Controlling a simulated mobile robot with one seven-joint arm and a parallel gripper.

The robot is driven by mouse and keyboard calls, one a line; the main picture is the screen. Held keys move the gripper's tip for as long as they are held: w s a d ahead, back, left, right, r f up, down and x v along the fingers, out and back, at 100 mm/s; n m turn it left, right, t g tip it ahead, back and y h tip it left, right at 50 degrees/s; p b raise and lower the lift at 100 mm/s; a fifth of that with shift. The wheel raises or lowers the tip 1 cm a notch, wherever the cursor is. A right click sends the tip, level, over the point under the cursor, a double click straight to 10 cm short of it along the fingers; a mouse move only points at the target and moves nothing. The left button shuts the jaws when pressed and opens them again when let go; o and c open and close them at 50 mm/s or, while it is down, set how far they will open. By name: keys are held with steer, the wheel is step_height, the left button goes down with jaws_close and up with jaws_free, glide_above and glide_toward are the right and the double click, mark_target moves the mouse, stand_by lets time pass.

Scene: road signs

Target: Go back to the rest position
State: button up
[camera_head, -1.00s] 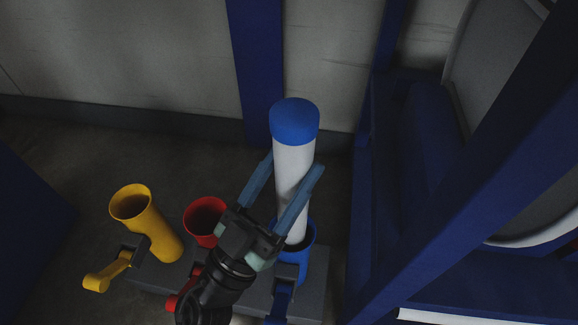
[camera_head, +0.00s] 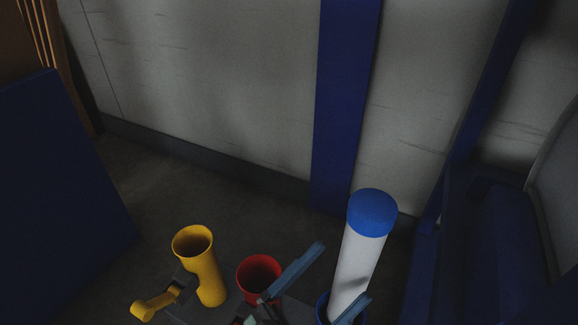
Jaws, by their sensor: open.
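My gripper (camera_head: 325,285) shows at the bottom edge, its two blue-grey fingers spread wide. The left finger reaches up beside the red holder (camera_head: 259,271); the right finger overlaps the lower part of the white tube (camera_head: 357,262). Most of the gripper body is cut off below the frame. The white tube with a blue cap (camera_head: 372,211) stands slightly tilted in the blue holder (camera_head: 323,306). I cannot tell whether the right finger touches it.
A yellow holder (camera_head: 204,266) with a side handle stands left of the red one, on a grey base. A dark blue panel (camera_head: 60,200) is at the left, a blue frame at the right. The wall with a blue post (camera_head: 343,110) lies behind.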

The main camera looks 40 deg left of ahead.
steer(key=p+v, duration=0.1)
steer(key=v, duration=0.7)
steer(key=shift+h, duration=0.3)
steer(key=shift+a, duration=0.1)
